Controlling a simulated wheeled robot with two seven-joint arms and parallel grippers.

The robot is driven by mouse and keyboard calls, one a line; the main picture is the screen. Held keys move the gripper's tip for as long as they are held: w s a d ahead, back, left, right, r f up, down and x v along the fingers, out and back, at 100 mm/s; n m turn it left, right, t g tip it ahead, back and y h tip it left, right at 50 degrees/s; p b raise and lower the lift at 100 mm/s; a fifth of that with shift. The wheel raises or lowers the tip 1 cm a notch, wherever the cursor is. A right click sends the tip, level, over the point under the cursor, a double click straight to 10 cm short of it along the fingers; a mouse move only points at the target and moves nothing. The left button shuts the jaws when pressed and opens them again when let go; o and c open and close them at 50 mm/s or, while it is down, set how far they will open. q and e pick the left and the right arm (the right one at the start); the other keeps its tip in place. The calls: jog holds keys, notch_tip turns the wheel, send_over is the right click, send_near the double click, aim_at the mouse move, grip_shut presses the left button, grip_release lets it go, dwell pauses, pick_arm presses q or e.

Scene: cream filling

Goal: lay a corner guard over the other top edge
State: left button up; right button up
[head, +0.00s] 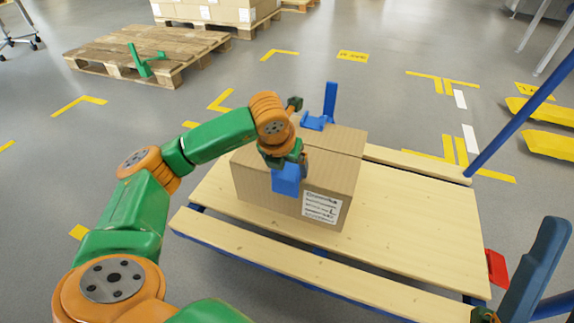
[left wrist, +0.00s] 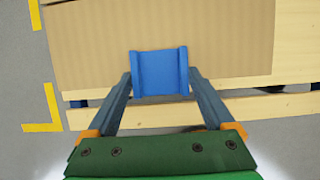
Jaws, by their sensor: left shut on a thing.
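A cardboard box (head: 330,170) with a white label stands on a wooden-topped cart (head: 420,220). One blue corner guard (head: 315,122) is at the far top edge of the box, with a tall blue part standing up. My left gripper (head: 288,163) is shut on a second blue corner guard (head: 287,180) at the near side of the box. In the left wrist view this held guard (left wrist: 160,73) sits between the two fingers, in front of the cardboard. I cannot tell whether it touches the box. What seems to be my right gripper (head: 538,265) shows only partly at the lower right.
Blue cart bars (head: 525,118) rise at the right, and a red part (head: 497,268) is at the cart's right end. A wooden pallet (head: 105,50) with a green object stands at the back left. Another pallet carries cartons (head: 215,10). Floor around the cart is mostly clear.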

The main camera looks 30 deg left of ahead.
pick_arm(q)
jog(key=shift+w+f, duration=0.1)
jog(key=shift+w, duration=0.15)
jog(key=o, duration=1.1)
jog(key=shift+f, duration=0.1)
